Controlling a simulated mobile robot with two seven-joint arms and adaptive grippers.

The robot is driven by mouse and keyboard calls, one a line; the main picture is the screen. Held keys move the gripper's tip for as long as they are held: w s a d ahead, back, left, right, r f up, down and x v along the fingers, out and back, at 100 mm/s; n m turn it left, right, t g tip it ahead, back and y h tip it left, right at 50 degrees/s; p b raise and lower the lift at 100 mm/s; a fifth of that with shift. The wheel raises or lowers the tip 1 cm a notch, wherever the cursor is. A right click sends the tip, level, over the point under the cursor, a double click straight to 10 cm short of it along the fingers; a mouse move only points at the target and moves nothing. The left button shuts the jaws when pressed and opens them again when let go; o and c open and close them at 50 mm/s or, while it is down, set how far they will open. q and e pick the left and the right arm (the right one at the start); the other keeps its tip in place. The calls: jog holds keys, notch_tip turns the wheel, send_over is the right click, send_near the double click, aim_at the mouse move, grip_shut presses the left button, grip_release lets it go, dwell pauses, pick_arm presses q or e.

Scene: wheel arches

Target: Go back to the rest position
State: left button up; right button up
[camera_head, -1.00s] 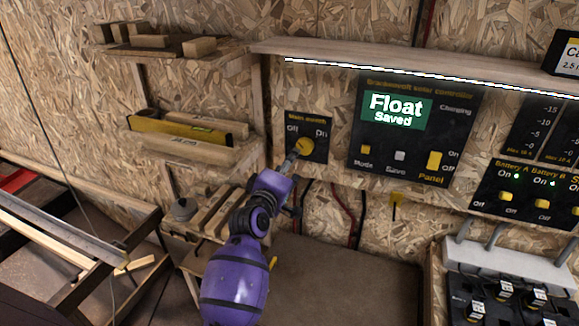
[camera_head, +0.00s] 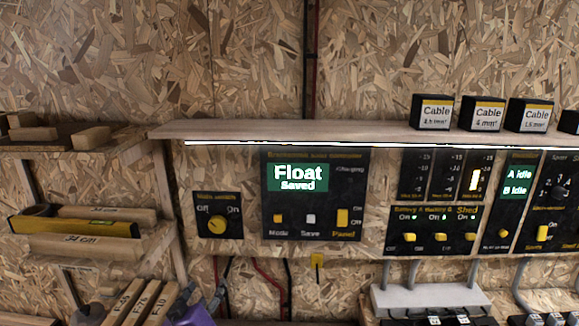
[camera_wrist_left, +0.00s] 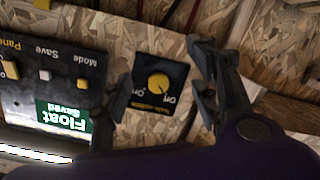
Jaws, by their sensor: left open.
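My left gripper (camera_wrist_left: 162,92) is open and empty in the left wrist view, with its two fingers on either side of the main switch plate (camera_wrist_left: 176,68) as seen from there. In the head view only a dark finger part (camera_head: 217,293) and a bit of purple arm show at the bottom edge, below the main switch (camera_head: 218,213). The yellow knob (camera_head: 217,224) of that switch is clear of the gripper. The controller screen (camera_head: 298,177) reads "Float" and "Saved". My right gripper is not in view.
A wooden shelf (camera_head: 340,132) with cable boxes (camera_head: 432,112) runs above the panels. Wooden racks with labelled timber (camera_head: 85,242) and a yellow level (camera_head: 70,225) stand at the left. A grey conduit box (camera_head: 430,297) sits below the battery switches.

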pick_arm(q)
jog(key=s+f+m+g, duration=0.2)
jog(key=s+f, duration=0.6)
jog(key=s, duration=0.4)
jog(key=s+d+f+m+g, duration=0.1)
jog(key=s+f+g, duration=0.1)
jog(key=s+f, duration=0.7)
jog(key=s+d+f+m+g, duration=0.1)
jog(key=s+f+m+g, duration=0.1)
jog(key=s+f, duration=0.7)
jog(key=s+g, duration=0.1)
jog(key=s, duration=0.5)
jog(key=shift+s+f+m, duration=0.15)
jog(key=shift+s+m, duration=0.1)
jog(key=shift+m, duration=0.05)
jog(key=shift+d, duration=0.1)
jog(key=shift+c, duration=0.5)
